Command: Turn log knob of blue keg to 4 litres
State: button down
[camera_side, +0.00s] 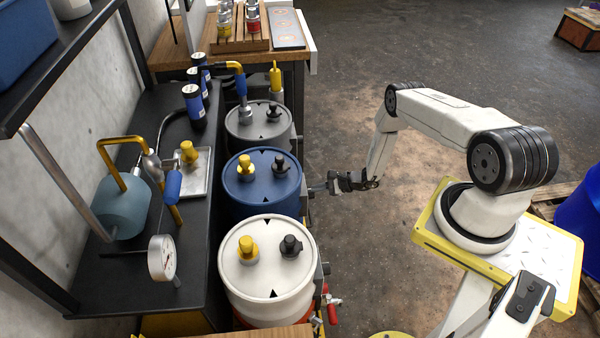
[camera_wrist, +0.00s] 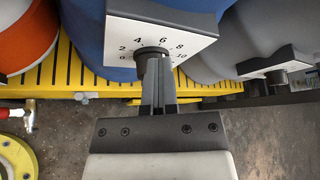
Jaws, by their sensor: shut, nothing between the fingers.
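The blue keg (camera_side: 258,205) stands in the middle of a row of three kegs in the side view. In the wrist view its blue wall (camera_wrist: 85,35) carries a white dial plate (camera_wrist: 120,32) marked from 0 to 10. A dark round log knob (camera_wrist: 151,51) sits at the plate's lower edge. My gripper (camera_wrist: 158,62) is shut and empty, with its fingertips right at the knob. I cannot tell whether they touch it. The knob's pointer is not visible. In the side view my gripper (camera_side: 314,189) is at the blue keg's right side.
A white keg (camera_side: 268,275) stands in front and a grey keg (camera_side: 258,128) behind. The grey keg's dial plate (camera_wrist: 280,62) is to the right in the wrist view. A yellow slatted rack (camera_wrist: 55,75) runs beneath. Red-handled taps (camera_side: 331,303) stick out at the front right.

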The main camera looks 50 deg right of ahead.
jog(key=shift+s+a+f, duration=0.25)
jog(key=shift+s+a, duration=0.15)
jog(key=shift+a, duration=0.05)
dwell(0.3)
jog(key=shift+s+a+f, duration=0.25)
jog(key=shift+s+f, duration=0.05)
jog(key=shift+f, duration=0.1)
dwell(0.6)
jog(key=shift+s+a+r, duration=0.2)
jog(key=shift+r, duration=0.1)
dwell(0.4)
jog(key=shift+d, duration=0.1)
jog(key=shift+s+d, duration=2)
jog(key=shift+s, duration=0.15)
jog(key=shift+w+d+r, duration=0.1)
jog(key=shift+d+r, duration=0.15)
jog(key=shift+d, duration=0.2)
jog(key=shift+w+d+r, duration=0.1)
jog(key=shift+d+r, duration=0.1)
jog(key=shift+d, duration=0.25)
jog(key=shift+w+a, duration=0.1)
jog(key=shift+a, duration=0.05)
